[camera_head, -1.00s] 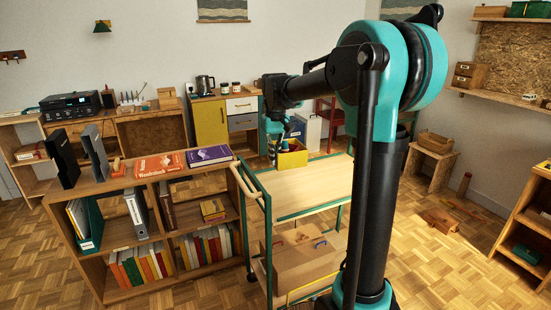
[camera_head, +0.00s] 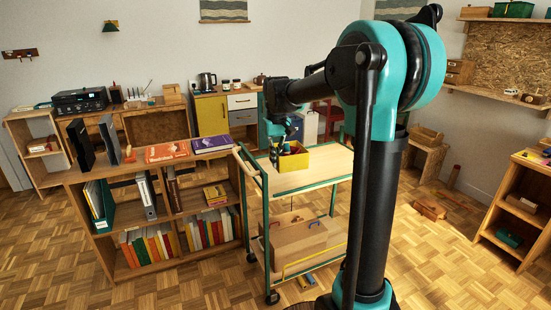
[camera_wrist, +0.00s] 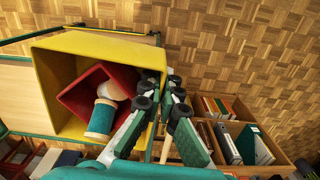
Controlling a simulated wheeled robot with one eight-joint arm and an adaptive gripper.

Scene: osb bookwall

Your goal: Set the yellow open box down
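The yellow open box (camera_head: 294,162) shows over the far left part of the trolley's wooden top (camera_head: 320,165). I cannot tell whether its base touches the top. In the wrist view the yellow box (camera_wrist: 100,45) fills the left half. A smaller red box (camera_wrist: 75,98) sits tilted inside it, with a teal spool (camera_wrist: 101,119) and a pale round thing. My gripper (camera_wrist: 165,88) is at the box's right wall, one finger inside and one outside, and looks shut on that wall. In the head view my gripper (camera_head: 277,155) is at the box's left side.
The trolley has green rails and a lower shelf with a cardboard box (camera_head: 298,232). A low bookcase (camera_head: 155,225) stands close to its left, with books and binders. The right part of the trolley top is bare. Parquet floor (camera_head: 400,270) is open at the right.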

